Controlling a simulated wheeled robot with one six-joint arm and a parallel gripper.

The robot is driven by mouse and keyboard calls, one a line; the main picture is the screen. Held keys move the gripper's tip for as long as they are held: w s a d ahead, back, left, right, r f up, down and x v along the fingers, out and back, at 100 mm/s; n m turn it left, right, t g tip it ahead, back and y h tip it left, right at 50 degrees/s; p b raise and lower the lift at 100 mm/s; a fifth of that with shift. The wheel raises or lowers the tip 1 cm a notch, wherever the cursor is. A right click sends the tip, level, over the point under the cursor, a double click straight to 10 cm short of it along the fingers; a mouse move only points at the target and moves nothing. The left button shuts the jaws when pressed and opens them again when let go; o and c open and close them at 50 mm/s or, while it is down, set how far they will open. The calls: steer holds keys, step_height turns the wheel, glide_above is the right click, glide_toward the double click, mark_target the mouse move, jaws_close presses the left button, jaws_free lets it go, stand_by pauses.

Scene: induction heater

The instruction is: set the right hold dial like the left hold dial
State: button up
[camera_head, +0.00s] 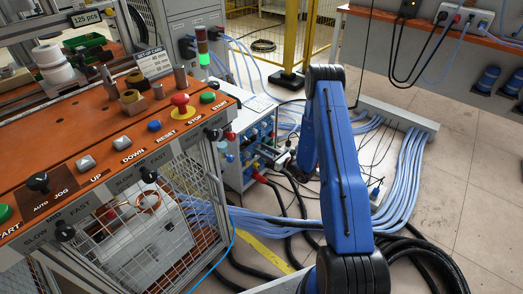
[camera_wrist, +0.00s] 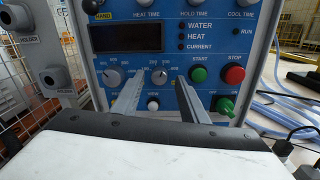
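In the wrist view, the heater's blue front panel (camera_wrist: 215,40) carries a white upper left dial (camera_wrist: 112,77) and a white upper right dial (camera_wrist: 158,76), each with scale numbers. Smaller white knobs sit below them, one at left (camera_wrist: 108,104) and one at right (camera_wrist: 153,103). I cannot read which dials are the hold dials, and their pointer angles are too small to tell surely. My gripper (camera_wrist: 160,80) is open, its two grey fingers apart, with the upper right dial showing between the tips. Contact cannot be told. In the head view the heater (camera_head: 240,170) stands beyond the orange bench.
The panel also has a dark display (camera_wrist: 125,38), a green start button (camera_wrist: 198,74), a red stop button (camera_wrist: 235,75) and a green switch (camera_wrist: 224,105). In the head view, an orange bench (camera_head: 75,130) is at left, and blue cables (camera_head: 410,165) lie on the floor.

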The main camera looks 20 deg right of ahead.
steer(key=shift+w+a, duration=0.4)
steer(key=shift+w, duration=0.2)
steer(key=shift+c, duration=0.4)
jaws_close()
steer(key=shift+n, duration=0.4)
steer(key=n, duration=0.3)
steer(key=shift+n, duration=2.4)
steer(key=shift+h, duration=0.3)
